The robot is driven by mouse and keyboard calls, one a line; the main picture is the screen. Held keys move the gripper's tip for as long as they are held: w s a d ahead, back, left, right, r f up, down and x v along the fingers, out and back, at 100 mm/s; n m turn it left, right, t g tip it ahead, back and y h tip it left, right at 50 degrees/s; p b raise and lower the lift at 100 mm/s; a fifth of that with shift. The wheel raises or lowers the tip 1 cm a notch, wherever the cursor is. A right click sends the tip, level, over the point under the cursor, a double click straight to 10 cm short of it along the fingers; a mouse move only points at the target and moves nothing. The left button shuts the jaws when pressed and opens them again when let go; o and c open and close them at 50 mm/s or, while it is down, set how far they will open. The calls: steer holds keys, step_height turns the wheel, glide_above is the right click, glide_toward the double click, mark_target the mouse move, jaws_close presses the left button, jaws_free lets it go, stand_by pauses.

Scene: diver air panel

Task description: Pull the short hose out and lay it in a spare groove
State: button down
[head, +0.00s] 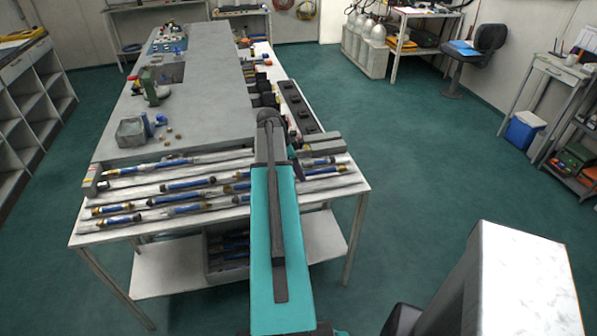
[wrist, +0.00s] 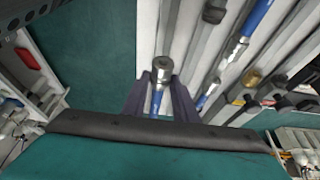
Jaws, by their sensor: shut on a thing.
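My gripper (wrist: 160,88) is shut on a hose with a grey metal end fitting (wrist: 164,66) and a blue sleeve. The fitting shows between the two dark fingers in the wrist view; the rest of this hose is hidden by my gripper. I cannot tell whether it touches the rack. In the head view my arm hides the gripper and the held hose. A pale grooved rack (head: 340,182) lies along the near end of the bench. Several blue hoses (head: 185,186) with brass or grey ends lie in its grooves, mostly left of my arm. Bare groove stretches show to the right.
A grey panel (head: 215,80) with fittings covers the bench behind the rack. A bin with more hoses (head: 228,258) sits on the lower shelf.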

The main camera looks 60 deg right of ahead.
steer(key=shift+f+b, duration=1.6)
steer(key=shift+f, duration=1.7)
steer(key=c, duration=1.3)
jaws_free()
steer(key=shift+c, duration=0.2)
steer(key=shift+f, duration=0.1)
steer(key=shift+w, duration=0.1)
steer(key=b+v, duration=0.3)
steer(key=v, duration=1.1)
steer(key=shift+f, duration=0.1)
